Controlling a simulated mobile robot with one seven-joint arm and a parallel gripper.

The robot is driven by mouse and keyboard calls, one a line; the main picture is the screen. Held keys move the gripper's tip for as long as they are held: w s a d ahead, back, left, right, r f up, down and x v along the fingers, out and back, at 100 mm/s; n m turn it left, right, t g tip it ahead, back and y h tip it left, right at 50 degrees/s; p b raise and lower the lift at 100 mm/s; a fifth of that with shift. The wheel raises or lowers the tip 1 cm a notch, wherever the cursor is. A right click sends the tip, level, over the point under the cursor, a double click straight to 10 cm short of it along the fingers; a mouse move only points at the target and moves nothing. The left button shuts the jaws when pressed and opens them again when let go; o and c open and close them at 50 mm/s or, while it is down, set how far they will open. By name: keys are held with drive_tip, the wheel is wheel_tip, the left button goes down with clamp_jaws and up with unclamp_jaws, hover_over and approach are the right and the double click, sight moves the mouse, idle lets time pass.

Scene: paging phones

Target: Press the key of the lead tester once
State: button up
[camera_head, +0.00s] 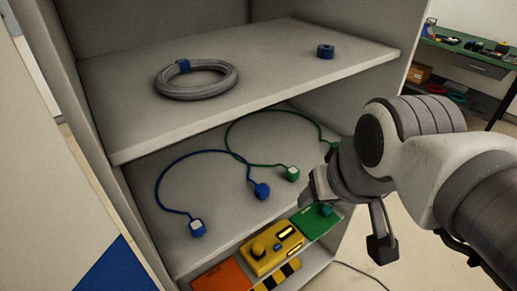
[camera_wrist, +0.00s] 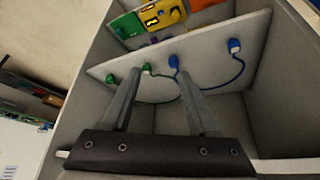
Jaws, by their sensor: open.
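The yellow box (camera_head: 262,262), which looks like the lead tester, stands on the lowest shelf between an orange panel (camera_head: 222,277) and a green panel (camera_head: 310,226). A dark round knob or key (camera_head: 258,249), a small blue part and a lit window show on its top. The wrist view shows the yellow box (camera_wrist: 163,14) at the top edge, partly cut off. A blue lead (camera_head: 165,181) and a green lead (camera_head: 232,131) lie on the shelf above it. My gripper (camera_head: 350,226) is open and empty, right of the shelves; its fingers (camera_wrist: 160,80) point towards the lead shelf in the wrist view.
The top shelf (camera_head: 270,80) holds a grey coiled hose (camera_head: 197,92) and a small blue ring (camera_head: 325,51). A small teal part (camera_head: 325,209) sits on the green panel. A workbench (camera_head: 480,65) stands at the far right. Floor right of the cabinet is mostly clear.

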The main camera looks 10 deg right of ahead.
clamp_jaws()
idle(1.4)
